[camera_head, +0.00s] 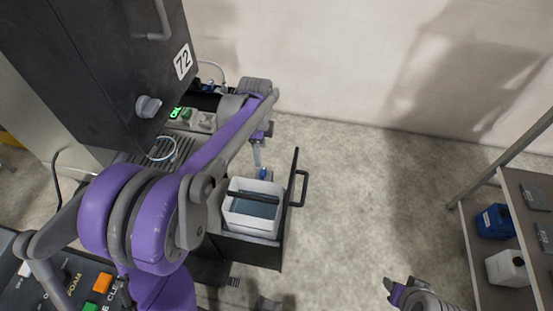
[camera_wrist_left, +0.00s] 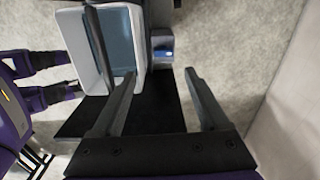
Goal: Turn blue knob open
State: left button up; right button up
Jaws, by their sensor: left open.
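The blue knob (camera_head: 263,173) is a small blue piece beside the top edge of the white bin in the head view. It also shows in the left wrist view (camera_wrist_left: 163,47), on a grey block. My left gripper (camera_head: 257,158) points down just above it, open and empty. In the left wrist view its fingers (camera_wrist_left: 160,75) stand apart, with the knob between and beyond the tips. I cannot tell whether they touch it. My right gripper (camera_head: 389,290) is at the bottom right, away from the knob; its two fingers look apart and empty.
The white bin (camera_head: 231,215) sits in a pulled-out dark drawer (camera_head: 289,225) with a handle. A dark cabinet marked 72 (camera_head: 130,60) stands at upper left. A shelf (camera_head: 470,245) with a blue can (camera_head: 494,222) and white can (camera_head: 507,268) is at right. The floor between is clear.

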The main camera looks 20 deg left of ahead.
aim_at(263, 171)
pick_arm(q)
jog(key=shift+m, duration=0.3)
jog(key=f, duration=0.7)
jog(key=w+f+b, duration=0.1)
jog(key=f, duration=0.3)
grip_shut()
